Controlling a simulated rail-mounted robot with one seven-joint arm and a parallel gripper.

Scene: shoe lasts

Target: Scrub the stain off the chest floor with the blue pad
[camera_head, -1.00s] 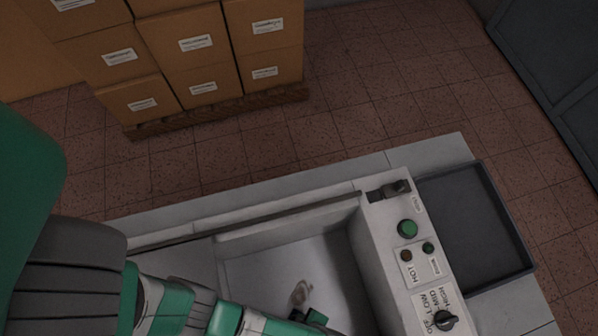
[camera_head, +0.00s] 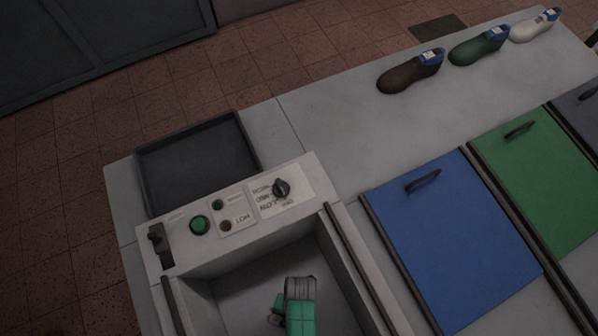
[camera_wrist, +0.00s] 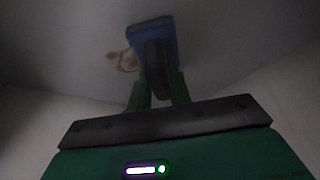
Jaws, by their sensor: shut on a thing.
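The chest (camera_head: 250,238) is a grey open box, and my arm reaches down into it in the head view. In the wrist view my gripper (camera_wrist: 157,88) is shut on the blue pad (camera_wrist: 150,32), which has a dark grip between the green fingers. The brown stain (camera_wrist: 122,61) is a small ring-like mark on the pale chest floor (camera_wrist: 225,45), just left of the pad. The pad's edge seems to overlap it in the picture; whether the pad touches the floor is unclear. The head view does not show the pad clearly.
A control panel with a black knob (camera_head: 281,190) and green button (camera_head: 200,224) tops the chest's far wall. Beyond it is a dark tray (camera_head: 195,165). To the right are a blue lid (camera_head: 455,245), a green lid (camera_head: 540,180) and shoe lasts, including a brown one (camera_head: 410,73).

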